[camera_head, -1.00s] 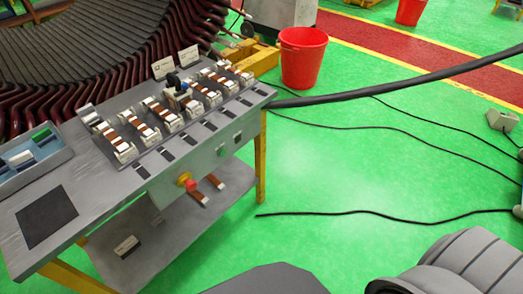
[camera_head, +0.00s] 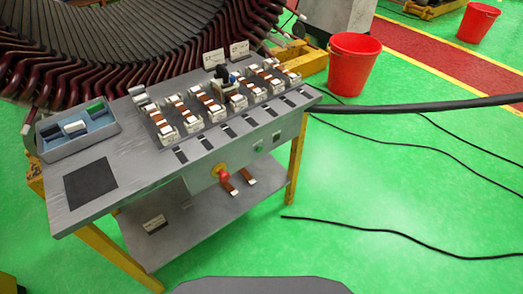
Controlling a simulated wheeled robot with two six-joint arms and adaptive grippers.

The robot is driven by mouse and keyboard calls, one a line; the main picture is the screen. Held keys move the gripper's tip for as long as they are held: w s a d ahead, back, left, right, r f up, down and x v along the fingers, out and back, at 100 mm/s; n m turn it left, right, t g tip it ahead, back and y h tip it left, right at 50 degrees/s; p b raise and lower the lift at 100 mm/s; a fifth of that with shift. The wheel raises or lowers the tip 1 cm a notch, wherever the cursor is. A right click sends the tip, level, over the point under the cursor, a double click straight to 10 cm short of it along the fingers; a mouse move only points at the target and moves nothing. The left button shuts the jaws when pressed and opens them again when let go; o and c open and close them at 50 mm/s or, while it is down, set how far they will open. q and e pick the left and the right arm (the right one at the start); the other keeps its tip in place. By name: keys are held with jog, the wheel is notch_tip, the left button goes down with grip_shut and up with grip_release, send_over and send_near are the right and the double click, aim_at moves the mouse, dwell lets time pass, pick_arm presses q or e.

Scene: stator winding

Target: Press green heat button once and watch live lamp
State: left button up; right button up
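A grey workbench (camera_head: 145,165) stands left of centre. On its front panel a small greenish button (camera_head: 257,147) sits to the right of a red mushroom button (camera_head: 224,175) on a yellow base. A small light-coloured fitting (camera_head: 276,136) is further right on the panel; I cannot tell whether it is a lamp or whether it is lit. Neither of my grippers is in view, and nothing touches the panel.
The bench top carries a row of clamps with copper strips (camera_head: 212,106), a blue tray (camera_head: 52,151) and a dark pad (camera_head: 90,184). The stator coils (camera_head: 110,90) rise behind. A black cable (camera_head: 420,106) runs right. Green floor (camera_head: 390,190) in front is mostly clear.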

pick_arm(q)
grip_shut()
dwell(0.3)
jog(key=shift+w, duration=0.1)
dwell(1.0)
